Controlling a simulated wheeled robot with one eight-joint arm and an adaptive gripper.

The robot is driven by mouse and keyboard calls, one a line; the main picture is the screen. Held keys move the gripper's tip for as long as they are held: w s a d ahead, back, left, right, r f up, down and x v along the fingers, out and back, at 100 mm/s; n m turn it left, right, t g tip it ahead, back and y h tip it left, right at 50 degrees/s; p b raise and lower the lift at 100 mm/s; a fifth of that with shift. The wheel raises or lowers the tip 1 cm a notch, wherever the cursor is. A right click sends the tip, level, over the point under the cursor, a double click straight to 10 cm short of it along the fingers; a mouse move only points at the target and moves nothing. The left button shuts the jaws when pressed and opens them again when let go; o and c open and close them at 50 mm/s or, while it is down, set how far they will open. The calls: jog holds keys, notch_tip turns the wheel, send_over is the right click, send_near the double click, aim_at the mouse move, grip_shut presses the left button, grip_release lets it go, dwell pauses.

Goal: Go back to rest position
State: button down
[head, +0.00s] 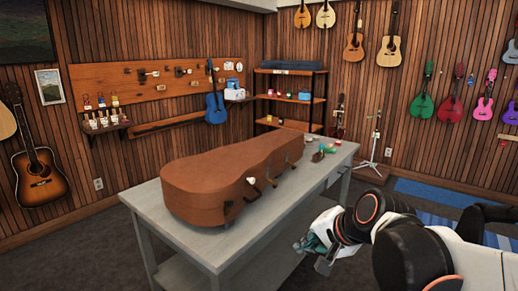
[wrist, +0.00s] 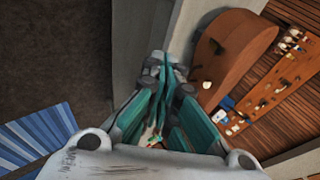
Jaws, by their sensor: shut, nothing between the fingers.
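My gripper (head: 308,246) is off the front right side of the grey table, in front of its edge and lower than the closed brown instrument case in the head view. In the wrist view, the teal fingers of my gripper (wrist: 164,72) come together at their tips. They are shut with nothing between them. My arm comes in from the lower right of the head view.
The brown case (head: 225,178) lies on the grey table (head: 305,187), with small items (head: 322,152) near its far right end. Shelves (head: 290,98) and wall guitars stand behind. A blue rug (head: 440,192) lies on the floor at right.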

jog(key=s+d+f+n+h, duration=0.1)
jog(key=s+d+n, duration=0.3)
jog(key=s, duration=0.4)
jog(key=s+d+f+n+h, duration=0.1)
jog(key=s+d+n+h, duration=0.2)
jog(key=s, duration=0.5)
jog(key=shift+s+d+f+n, duration=0.15)
jog(key=shift+s+d+n, duration=0.05)
jog(key=shift+d+n, duration=0.65)
